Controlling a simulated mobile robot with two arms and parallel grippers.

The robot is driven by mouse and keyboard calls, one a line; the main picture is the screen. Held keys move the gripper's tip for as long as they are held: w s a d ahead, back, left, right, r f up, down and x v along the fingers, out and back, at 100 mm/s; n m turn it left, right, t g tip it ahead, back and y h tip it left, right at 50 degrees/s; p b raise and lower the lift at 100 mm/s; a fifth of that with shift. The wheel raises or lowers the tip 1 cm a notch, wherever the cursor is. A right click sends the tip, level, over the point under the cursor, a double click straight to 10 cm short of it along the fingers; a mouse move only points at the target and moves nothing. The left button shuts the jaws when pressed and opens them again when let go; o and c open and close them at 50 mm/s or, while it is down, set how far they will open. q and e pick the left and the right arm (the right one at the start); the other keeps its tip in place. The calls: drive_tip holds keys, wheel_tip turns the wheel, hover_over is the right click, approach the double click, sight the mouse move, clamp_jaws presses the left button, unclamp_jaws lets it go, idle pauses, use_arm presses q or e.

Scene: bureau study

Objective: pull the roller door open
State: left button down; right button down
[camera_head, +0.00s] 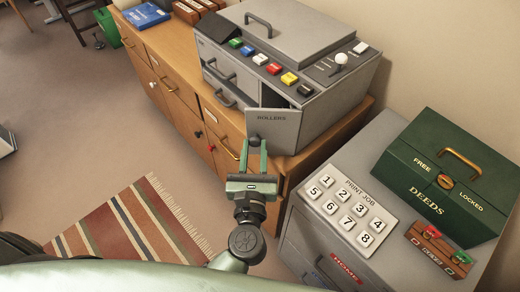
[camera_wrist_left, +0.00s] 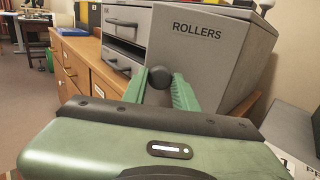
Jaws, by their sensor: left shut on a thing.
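The roller door (camera_head: 279,128) is a grey panel marked ROLLERS at the near end of the big grey machine (camera_head: 335,100). It stands ajar, with a dark gap behind its top edge. The door also fills the upper right of the left wrist view (camera_wrist_left: 205,55). My left gripper (camera_head: 255,147) is at the door's left side, shut on its small dark round knob (camera_wrist_left: 160,77). The knob sits between the green fingers in the left wrist view. My right gripper is not in view.
The machine stands on a wooden cabinet (camera_head: 176,75) with handles and knobs on its front. At the right, a grey unit (camera_head: 335,180) carries a number keypad (camera_head: 348,208) and a green DEEDS box (camera_head: 445,175). A striped rug (camera_head: 130,225) lies on open floor at the left.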

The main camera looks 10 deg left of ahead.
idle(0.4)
use_arm(q)
drive_tip(key=c, duration=1.1)
unclamp_jaws()
drive_tip(key=shift+r, duration=0.1)
drive_tip(key=shift+r, duration=0.25)
wheel_tip(320, 180, up, 19)
drive_tip(key=p, duration=0.7)
drive_tip(key=shift+r, duration=0.15)
